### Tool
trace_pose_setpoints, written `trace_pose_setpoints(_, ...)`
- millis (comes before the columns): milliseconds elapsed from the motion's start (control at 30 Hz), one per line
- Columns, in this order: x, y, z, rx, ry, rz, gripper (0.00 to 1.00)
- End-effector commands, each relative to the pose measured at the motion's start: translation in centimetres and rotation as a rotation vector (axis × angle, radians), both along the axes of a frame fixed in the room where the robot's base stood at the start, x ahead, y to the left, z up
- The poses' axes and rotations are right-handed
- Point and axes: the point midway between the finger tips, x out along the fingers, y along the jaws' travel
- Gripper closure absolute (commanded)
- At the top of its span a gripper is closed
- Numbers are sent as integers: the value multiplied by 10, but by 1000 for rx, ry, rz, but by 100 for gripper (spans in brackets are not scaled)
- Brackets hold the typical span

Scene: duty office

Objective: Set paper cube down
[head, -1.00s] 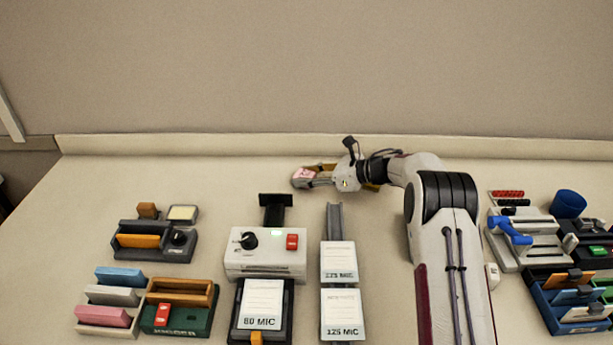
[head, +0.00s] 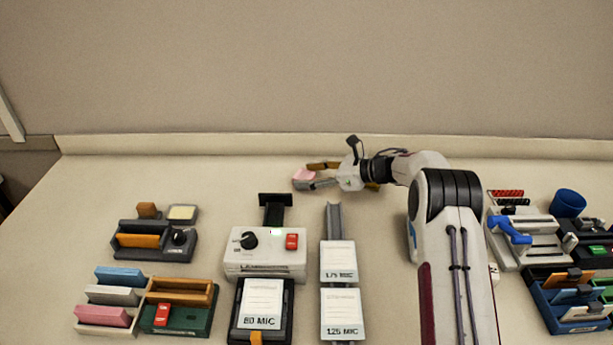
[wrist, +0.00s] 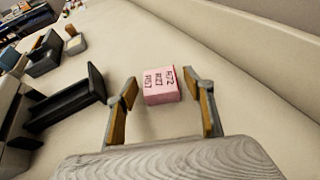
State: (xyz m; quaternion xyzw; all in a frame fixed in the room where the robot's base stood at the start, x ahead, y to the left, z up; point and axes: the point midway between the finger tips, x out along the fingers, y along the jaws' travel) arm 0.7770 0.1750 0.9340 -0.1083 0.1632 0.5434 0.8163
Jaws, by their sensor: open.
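The paper cube is a small pink block with dark printed writing on one side. It shows in the wrist view (wrist: 161,86) and in the head view (head: 304,175), resting on the back part of the table. My gripper (head: 322,175) is beside it, to its right in the head view. In the wrist view my gripper (wrist: 165,105) is open, with its two fingers apart and the cube between and just beyond the tips. A gap shows between the cube and each finger there.
A black tray-like holder (wrist: 68,103) stands left of my gripper in the wrist view. A white laminator-like box (head: 265,262) and label stacks (head: 339,260) stand in front of the cube. The table (head: 235,178) around the cube is clear, with a low back ledge (head: 220,147).

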Motion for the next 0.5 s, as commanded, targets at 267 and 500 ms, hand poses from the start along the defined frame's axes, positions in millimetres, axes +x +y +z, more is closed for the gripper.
trace_pose_setpoints(267,-13,-33,16,0,-2,-1,48)
trace_pose_setpoints(500,-26,-64,30,0,-2,-1,48)
